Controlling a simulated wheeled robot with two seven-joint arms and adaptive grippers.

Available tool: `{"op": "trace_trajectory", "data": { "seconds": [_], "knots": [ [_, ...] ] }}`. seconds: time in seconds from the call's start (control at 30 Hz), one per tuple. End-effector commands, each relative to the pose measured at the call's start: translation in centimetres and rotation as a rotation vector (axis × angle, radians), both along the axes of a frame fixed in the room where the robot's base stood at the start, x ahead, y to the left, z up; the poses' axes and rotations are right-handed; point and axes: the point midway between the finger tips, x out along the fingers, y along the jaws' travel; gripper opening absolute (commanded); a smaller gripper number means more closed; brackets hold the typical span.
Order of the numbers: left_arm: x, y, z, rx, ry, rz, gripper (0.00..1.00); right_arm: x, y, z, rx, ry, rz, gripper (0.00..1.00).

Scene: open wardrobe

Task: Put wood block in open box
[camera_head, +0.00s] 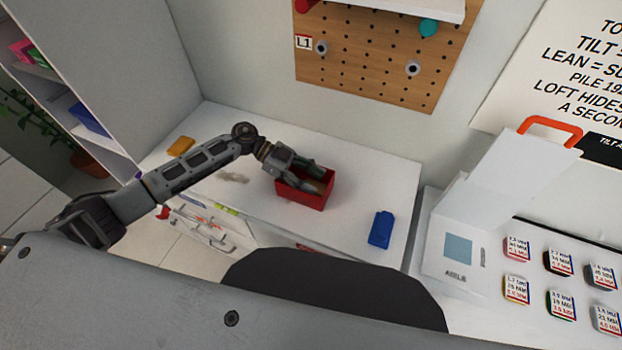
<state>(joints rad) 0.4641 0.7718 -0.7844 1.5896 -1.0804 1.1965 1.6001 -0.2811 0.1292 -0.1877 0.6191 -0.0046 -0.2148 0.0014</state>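A small red open box (303,198) stands on the white surface in the middle of the view. My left gripper (313,178) reaches into its opening from the left, with the two fingers spread apart. A small brownish patch shows inside the box by the fingertips; it may be the wood block, but the gripper and box wall hide most of it. I cannot tell whether the fingers touch it. My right gripper is not in view.
A blue object (381,229) stands to the right of the box. An orange-yellow block (181,146) lies at the back left. A pegboard (378,52) hangs behind. A white case (490,200) and several small labelled items are at the right.

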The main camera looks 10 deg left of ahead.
Motion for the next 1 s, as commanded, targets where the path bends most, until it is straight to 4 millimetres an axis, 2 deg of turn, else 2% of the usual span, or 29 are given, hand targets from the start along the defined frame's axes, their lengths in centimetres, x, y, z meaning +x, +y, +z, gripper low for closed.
{"op": "trace_trajectory", "data": {
  "seconds": [0.03,0.23,0.47,1.0],
  "knots": [
    [-0.2,0.1,-0.6,0.006,0.005,-0.001,0.49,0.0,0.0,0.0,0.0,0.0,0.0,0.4],
    [-0.3,0.1,-0.6,0.007,0.006,-0.001,0.49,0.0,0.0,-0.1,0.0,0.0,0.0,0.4],
    [-0.2,0.1,0.8,0.007,0.004,-0.002,0.49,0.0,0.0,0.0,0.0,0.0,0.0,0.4],
    [1.3,7.1,3.8,0.005,0.002,0.001,0.49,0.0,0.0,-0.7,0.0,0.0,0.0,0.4]
  ]
}}
